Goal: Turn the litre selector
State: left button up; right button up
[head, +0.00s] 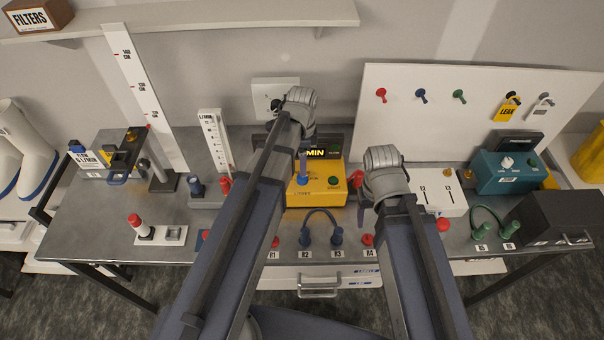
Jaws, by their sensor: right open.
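A yellow box (326,191) stands on the bench in the middle. It has a dark display marked MIN, a green button (333,181) and a blue upright knob (303,176) above a small label that looks like LITRES. The left fingertips are mostly hidden by the wrist. My right gripper (363,195) is just right of the box, apart from the knob, open with nothing seen in it. The arm hides part of its fingers.
A bench (100,215) carries a flow gauge (215,140) left, a white box (437,196) and a teal box (507,171) right. Red and blue plugs and a blue cable (320,212) are in front. A white peg board (450,125) stands behind.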

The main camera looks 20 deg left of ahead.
aim_at(302, 179)
pick_arm(q)
notch_tip(302, 179, down, 7)
jog(key=b, duration=0.7)
jog(key=shift+f, duration=0.2)
jog(key=shift+c, duration=0.3)
grip_shut()
